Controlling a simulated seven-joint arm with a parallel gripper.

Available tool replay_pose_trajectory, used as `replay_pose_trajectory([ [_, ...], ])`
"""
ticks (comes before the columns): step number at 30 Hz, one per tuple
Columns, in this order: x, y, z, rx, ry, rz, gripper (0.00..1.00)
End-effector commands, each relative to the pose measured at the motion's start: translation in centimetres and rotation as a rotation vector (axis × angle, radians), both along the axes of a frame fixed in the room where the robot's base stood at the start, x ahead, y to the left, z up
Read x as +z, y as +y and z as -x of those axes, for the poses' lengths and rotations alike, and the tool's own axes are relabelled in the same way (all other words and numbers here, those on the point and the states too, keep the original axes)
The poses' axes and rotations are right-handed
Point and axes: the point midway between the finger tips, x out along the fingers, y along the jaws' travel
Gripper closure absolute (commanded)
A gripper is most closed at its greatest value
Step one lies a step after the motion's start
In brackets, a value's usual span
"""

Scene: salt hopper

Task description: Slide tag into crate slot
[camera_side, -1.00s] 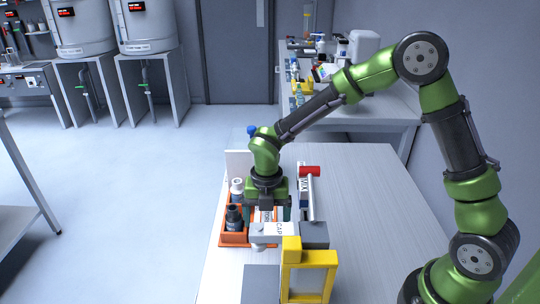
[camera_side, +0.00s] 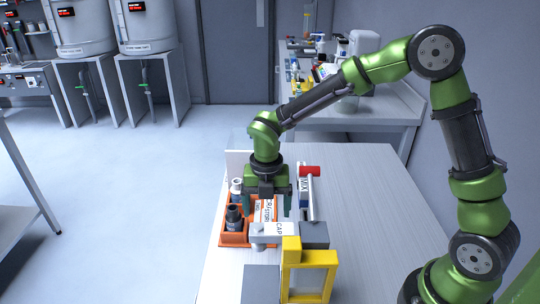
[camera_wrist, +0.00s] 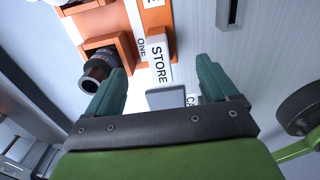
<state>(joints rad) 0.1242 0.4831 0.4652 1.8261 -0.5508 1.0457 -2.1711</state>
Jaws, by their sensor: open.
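The orange crate (camera_side: 233,240) stands on the bench and shows at the top of the wrist view (camera_wrist: 124,48). A white tag (camera_side: 268,212) with dark lettering is at the crate's right part. In the wrist view the tag (camera_wrist: 159,62) reads STORE and lies against the orange crate, beside a strip marked ONE. I cannot tell how deep it sits in a slot. My gripper (camera_side: 270,208) is open just above the tag and points down. In the wrist view its fingers (camera_wrist: 163,88) are wide apart with nothing held between them.
Dark-capped bottle (camera_side: 234,217) and white-capped bottle (camera_side: 236,187) stand in the crate. A red-ended bar (camera_side: 310,172) is to the right. The bench's right side is clear.

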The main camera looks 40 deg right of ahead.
Motion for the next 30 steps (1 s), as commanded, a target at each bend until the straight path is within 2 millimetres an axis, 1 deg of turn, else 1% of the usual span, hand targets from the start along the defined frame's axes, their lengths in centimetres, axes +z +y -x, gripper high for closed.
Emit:
replay_pose_trajectory([
  [15, 2.5, 0.0, 0.0, 0.0, -0.001, -0.001, 0.13],
  [26, 2.7, 0.0, 0.0, 0.0, 0.0, 0.0, 0.13],
  [30, 3.3, 0.0, 0.0, 0.0, -0.002, 0.001, 0.13],
])
